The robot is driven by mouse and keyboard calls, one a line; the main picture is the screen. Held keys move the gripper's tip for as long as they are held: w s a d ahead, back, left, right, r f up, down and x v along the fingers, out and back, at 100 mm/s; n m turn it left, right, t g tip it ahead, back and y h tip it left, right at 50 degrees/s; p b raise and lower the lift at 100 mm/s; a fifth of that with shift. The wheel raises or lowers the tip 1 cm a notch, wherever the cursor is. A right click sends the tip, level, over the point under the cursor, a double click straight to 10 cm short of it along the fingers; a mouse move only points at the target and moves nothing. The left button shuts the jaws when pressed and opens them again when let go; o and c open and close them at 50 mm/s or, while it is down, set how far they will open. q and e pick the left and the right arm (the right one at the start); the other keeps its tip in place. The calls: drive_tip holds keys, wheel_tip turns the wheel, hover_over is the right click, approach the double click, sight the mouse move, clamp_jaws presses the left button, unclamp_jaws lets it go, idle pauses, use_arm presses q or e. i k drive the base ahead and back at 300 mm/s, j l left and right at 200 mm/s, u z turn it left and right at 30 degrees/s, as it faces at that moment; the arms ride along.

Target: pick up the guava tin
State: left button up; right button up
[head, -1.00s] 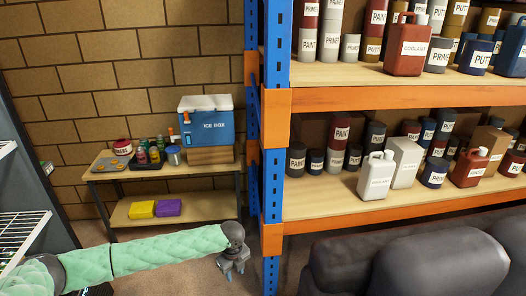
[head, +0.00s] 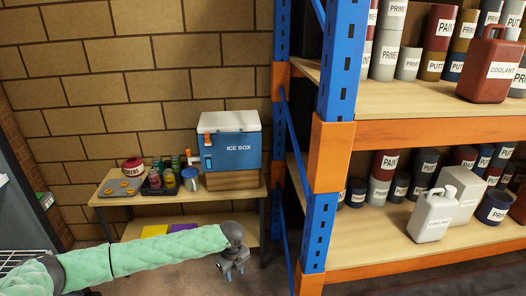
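I cannot pick out a guava tin by its label. Several small cans or jars, red, yellow and green, stand close together on a dark tray (head: 150,191) on the low wooden table (head: 222,198). Their labels are too small to read. My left gripper (head: 232,276) hangs fingers down in front of the table's right part, nearer to me and below its top. Its fingers look apart, with nothing seen between them. My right gripper is not in view.
On the table are a blue ice box (head: 231,152), a blue-lidded steel mug (head: 190,181), a red-and-white pot (head: 132,167) and a tray of round cookies (head: 117,187). A blue-and-orange rack (head: 328,150) with paint cans and jugs stands right. Yellow (head: 154,230) and purple (head: 183,227) items lie on the lower shelf.

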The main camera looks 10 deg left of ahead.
sight(157, 160)
drive_tip(key=i+j+u, duration=0.45)
drive_tip(key=i, duration=1.1)
drive_tip(key=i+u, duration=0.45)
drive_tip(key=i, duration=1.15)
drive_tip(key=i+l+u, duration=0.25)
drive_tip(key=l, duration=0.15)
